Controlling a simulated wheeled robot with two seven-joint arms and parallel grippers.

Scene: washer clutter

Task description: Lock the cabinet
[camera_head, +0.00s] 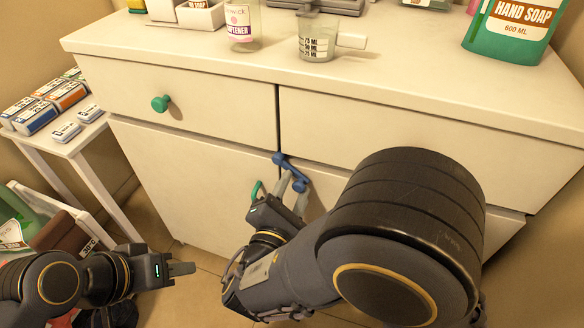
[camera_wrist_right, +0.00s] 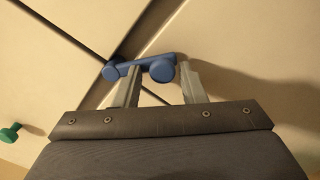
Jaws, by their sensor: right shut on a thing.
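The cream cabinet (camera_head: 200,85) has drawers above and doors below. A green handle (camera_head: 256,190) on the lower left door is partly hidden behind my right gripper. My left gripper (camera_head: 182,268) is low at the left, away from the cabinet, apparently empty; its finger gap is unclear.
A green knob (camera_head: 160,103) is on the upper left drawer. The cabinet top holds a softener bottle (camera_head: 240,28), a measuring cup (camera_head: 318,38) and a hand soap bottle (camera_head: 512,30). A white side table (camera_head: 70,148) with several boxes stands at left. My right arm hides the lower right cabinet.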

